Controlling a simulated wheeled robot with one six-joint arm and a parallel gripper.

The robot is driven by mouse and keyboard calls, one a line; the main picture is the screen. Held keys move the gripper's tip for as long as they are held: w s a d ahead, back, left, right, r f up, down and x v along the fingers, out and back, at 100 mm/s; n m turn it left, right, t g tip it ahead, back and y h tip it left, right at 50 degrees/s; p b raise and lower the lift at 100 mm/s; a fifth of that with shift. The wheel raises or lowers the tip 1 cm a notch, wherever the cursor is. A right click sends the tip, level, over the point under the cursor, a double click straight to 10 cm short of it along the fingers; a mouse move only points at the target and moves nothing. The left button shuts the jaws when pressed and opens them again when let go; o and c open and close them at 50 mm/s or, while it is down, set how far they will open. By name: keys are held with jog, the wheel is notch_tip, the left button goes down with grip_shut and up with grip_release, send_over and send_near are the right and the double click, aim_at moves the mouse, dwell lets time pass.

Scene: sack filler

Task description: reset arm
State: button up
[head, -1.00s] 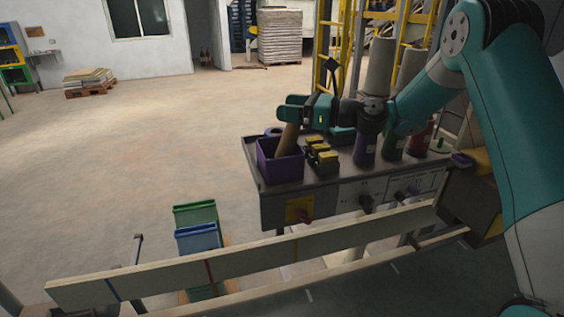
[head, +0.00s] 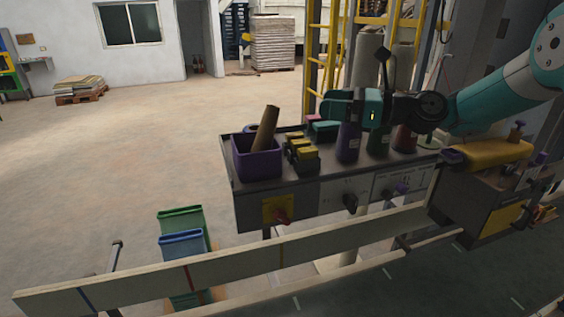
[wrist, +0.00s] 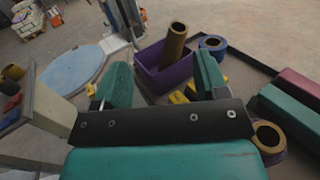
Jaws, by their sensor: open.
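My gripper (head: 335,104) is over the back of the metal bench, to the right of a purple bin (head: 257,160). In the wrist view my gripper (wrist: 157,82) shows two teal fingers spread apart with nothing held between them. A brown cardboard tube (head: 266,128) leans in the purple bin; the tube (wrist: 173,44) and the bin (wrist: 163,68) also show beyond the fingers in the wrist view. My arm reaches in from the right.
Yellow-topped blocks (head: 301,150) sit beside the bin. Purple, green and red bottles stand farther right, the purple one (head: 348,142) close to my gripper. A wooden rail (head: 220,262) crosses in front, with green (head: 181,218) and blue (head: 181,241) bins behind it. Open floor lies left.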

jog(key=shift+s, duration=0.15)
jog(key=s+a+f+n+g+h+b, duration=0.2)
jog(key=s+f+n+h, duration=0.1)
jog(key=s+n, duration=0.4)
jog(key=s+a+f+n+g+h+b, duration=0.1)
jog(key=s+a+f+n+h+b, duration=0.15)
jog(key=s+n, duration=0.35)
jog(key=s+d+f+n+h+b, duration=0.1)
jog(key=s+d+f+n+h, duration=0.1)
jog(key=s+n, duration=0.3)
jog(key=s+d+f+n+g+h+b, duration=0.1)
jog(key=s+d+f+n+h, duration=0.2)
jog(key=s, duration=0.6)
jog(key=s+d+f+n+g+h+b, duration=0.1)
jog(key=s+d+f+n+h, duration=0.1)
jog(key=s+f+n, duration=0.3)
jog(key=shift+s+d+n+b, duration=0.35)
jog(key=shift+s+d+n, duration=0.45)
jog(key=shift+s+n, duration=0.35)
